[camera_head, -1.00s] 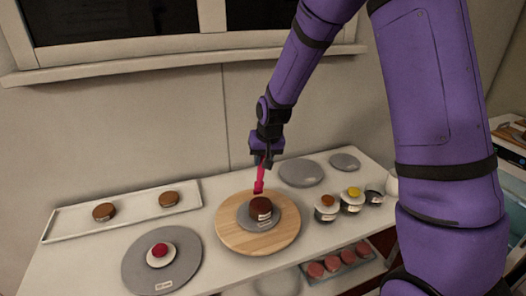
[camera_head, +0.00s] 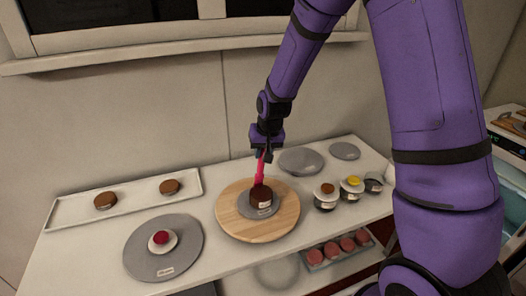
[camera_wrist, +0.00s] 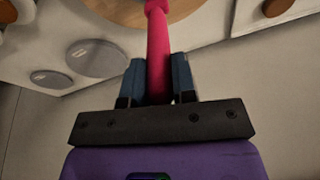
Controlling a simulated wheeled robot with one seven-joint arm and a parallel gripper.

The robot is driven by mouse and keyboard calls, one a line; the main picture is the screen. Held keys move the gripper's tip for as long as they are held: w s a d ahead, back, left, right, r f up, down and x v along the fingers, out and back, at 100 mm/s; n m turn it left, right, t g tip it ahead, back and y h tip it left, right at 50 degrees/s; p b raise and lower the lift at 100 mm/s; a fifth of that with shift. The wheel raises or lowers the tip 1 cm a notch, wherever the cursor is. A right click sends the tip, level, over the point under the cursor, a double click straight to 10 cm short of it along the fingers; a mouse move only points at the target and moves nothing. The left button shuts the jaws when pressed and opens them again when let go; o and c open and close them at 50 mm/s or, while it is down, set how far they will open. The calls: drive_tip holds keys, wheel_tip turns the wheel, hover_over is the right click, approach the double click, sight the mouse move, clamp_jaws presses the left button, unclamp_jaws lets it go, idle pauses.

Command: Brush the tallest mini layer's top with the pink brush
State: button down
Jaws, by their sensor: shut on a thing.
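My gripper (camera_head: 265,153) is shut on the pink brush (camera_head: 260,170) and holds it almost upright. In the wrist view the pink brush (camera_wrist: 158,50) runs between the two fingers (camera_wrist: 158,82), and its tip is out of frame. The brush's lower end is at the top of a brown mini layer (camera_head: 261,198); I cannot tell whether it touches. Two other brown mini layers (camera_head: 105,200) (camera_head: 170,187) lie on the white tray at the left.
The white tray (camera_head: 137,198) is at the back left. A grey turntable (camera_head: 137,262) bears a white piece with a red top (camera_head: 161,238). Several small jars (camera_head: 351,188) stand at the right. Grey discs (camera_head: 300,161) (camera_head: 345,151) lie behind. Pink rounds (camera_head: 330,250) sit on a lower shelf.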

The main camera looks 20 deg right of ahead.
drive_tip(key=shift+f, duration=0.35)
idle(0.3)
drive_tip(key=shift+a, duration=0.1)
